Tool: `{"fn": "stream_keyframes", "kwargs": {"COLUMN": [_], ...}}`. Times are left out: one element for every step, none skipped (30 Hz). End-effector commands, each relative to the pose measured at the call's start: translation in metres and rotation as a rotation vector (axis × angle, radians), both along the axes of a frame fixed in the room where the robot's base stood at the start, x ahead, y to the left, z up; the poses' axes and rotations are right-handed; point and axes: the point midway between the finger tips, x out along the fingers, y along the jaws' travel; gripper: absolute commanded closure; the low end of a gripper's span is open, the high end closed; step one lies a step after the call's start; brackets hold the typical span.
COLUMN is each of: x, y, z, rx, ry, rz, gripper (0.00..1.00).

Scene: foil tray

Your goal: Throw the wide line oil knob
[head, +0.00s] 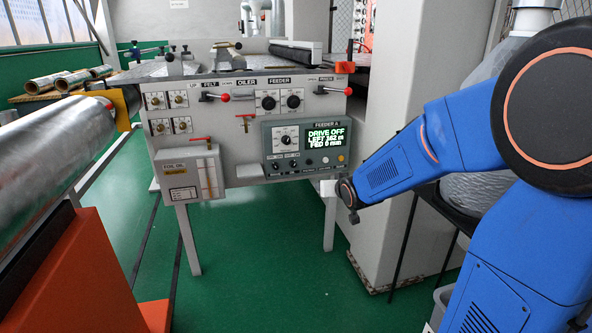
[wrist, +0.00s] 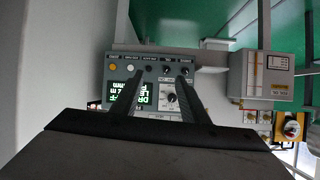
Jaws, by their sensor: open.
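I cannot read which control is the wide line oil knob. Below, the Feeder A box (head: 337,132) has a dial (head: 287,139), two small knobs and a lit screen. My gripper (head: 347,193) is by the panel's lower right corner. In the wrist view its two dark fingers (wrist: 160,76) are apart and empty, pointing towards the Feeder A box.
A foil oil box (head: 188,174) hangs at the panel's lower left; it also shows in the wrist view (wrist: 265,75). Red-tipped levers (head: 225,97) stick out of the panel. A large metal roll (head: 55,150) is at left, a pale column (head: 385,140) at right. Green floor lies open below.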

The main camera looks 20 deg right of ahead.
Motion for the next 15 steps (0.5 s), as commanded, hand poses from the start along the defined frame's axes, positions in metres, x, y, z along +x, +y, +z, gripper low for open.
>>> {"fn": "stream_keyframes", "kwargs": {"x": [0.014, 0.022, 0.032, 0.04, 0.047, 0.057, 0.063, 0.07, 0.079, 0.085, 0.091, 0.099, 0.104, 0.11, 0.116], "y": [-0.001, -0.001, -0.001, -0.002, -0.002, -0.002, -0.002, -0.002, -0.002, -0.002, -0.002, -0.002, -0.002, -0.002, -0.001], "z": [-0.007, -0.01, -0.012, -0.014, -0.017, -0.021, -0.024, -0.027, -0.031, -0.033, -0.037, -0.041, -0.044, -0.048, -0.053], "rx": [0.007, 0.011, 0.018, 0.023, 0.03, 0.037, 0.043, 0.049, 0.059, 0.066, 0.073, 0.083, 0.09, 0.099, 0.11], "ry": [-0.02, -0.037, -0.061, -0.08, -0.096, -0.119, -0.136, -0.153, -0.177, -0.195, -0.211, -0.234, -0.251, -0.267, -0.291], "rz": [0.003, 0.008, 0.012, 0.014, 0.017, 0.022, 0.026, 0.031, 0.035, 0.039, 0.044, 0.05, 0.055, 0.06, 0.066], "gripper": [0.59, 0.59, 0.59, 0.59, 0.59, 0.59, 0.59, 0.59, 0.59, 0.59, 0.59, 0.59, 0.59, 0.59, 0.59]}}
